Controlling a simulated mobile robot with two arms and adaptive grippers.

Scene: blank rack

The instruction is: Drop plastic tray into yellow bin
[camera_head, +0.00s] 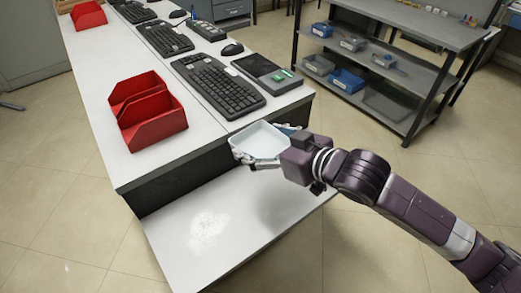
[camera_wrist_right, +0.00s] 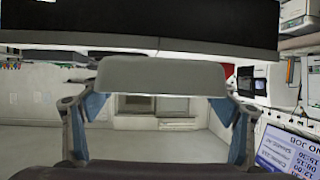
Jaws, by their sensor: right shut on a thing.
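A white, shallow plastic tray (camera_head: 259,140) is held by my right gripper (camera_head: 264,146) in the head view. The tray is just off the end of the upper white bench, above a lower white surface. In the wrist view the tray (camera_wrist_right: 160,75) spans between the two fingers of my right gripper (camera_wrist_right: 159,105), which is shut on it. My left gripper is not in view. No yellow bin shows in either view.
Red open bins (camera_head: 150,118), keyboards (camera_head: 217,86) and a dark device (camera_head: 265,73) stand on the upper bench. The lower white surface (camera_head: 215,225) is bare. A grey shelf rack (camera_head: 400,65) with blue and grey bins stands at the back right. Open floor lies around.

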